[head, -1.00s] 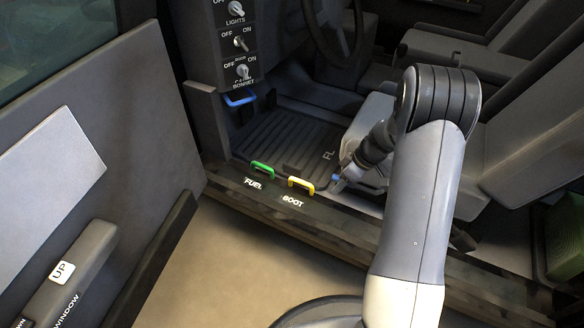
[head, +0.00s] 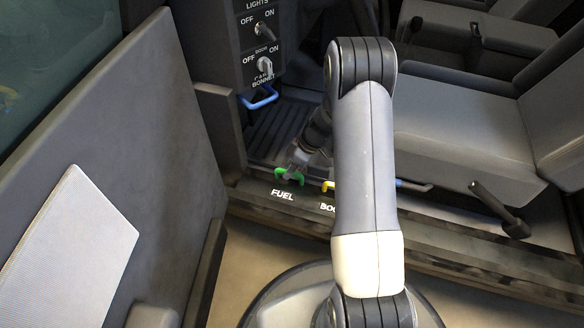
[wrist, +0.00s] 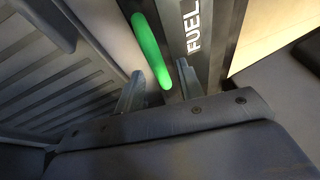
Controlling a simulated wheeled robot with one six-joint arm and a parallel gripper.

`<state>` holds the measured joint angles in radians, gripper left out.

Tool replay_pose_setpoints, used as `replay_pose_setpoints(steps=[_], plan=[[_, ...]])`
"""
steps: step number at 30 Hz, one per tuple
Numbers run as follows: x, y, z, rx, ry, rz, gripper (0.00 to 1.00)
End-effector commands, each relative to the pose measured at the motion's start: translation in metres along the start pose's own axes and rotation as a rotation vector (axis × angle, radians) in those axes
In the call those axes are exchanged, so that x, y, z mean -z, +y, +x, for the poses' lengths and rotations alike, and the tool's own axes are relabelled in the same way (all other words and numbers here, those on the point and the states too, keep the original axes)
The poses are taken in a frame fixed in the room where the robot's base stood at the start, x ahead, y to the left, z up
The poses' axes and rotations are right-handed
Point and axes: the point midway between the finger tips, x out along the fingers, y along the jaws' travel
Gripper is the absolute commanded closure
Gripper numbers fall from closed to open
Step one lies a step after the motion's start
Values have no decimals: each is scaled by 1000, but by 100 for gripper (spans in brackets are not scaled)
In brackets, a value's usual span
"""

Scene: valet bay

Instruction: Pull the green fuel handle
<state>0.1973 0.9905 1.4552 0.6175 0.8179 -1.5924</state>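The green fuel handle (head: 281,172) is on the sill above the FUEL label, partly covered by my gripper in the head view. My gripper (wrist: 160,68) is open, one finger on each side of the handle's near end, with small gaps visible. In the head view my gripper (head: 294,164) is right at the handle. I cannot tell how deep the handle sits between the fingers.
A yellow boot handle (head: 328,186) is just right of the green one, partly hidden by my arm. A blue bonnet handle (head: 260,97) is above, under the switch panel (head: 262,50). The open door (head: 150,130) stands at the left. A seat (head: 460,135) is to the right.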

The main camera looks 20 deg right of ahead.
Motion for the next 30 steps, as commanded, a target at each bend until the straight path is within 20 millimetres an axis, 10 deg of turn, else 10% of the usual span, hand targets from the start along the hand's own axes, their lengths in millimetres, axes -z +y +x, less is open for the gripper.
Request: replay_pose_setpoints(steps=[14,30], plan=[[0,0,0,1,0,0,100],[7,-3,-18,-1,1,-2,100]])
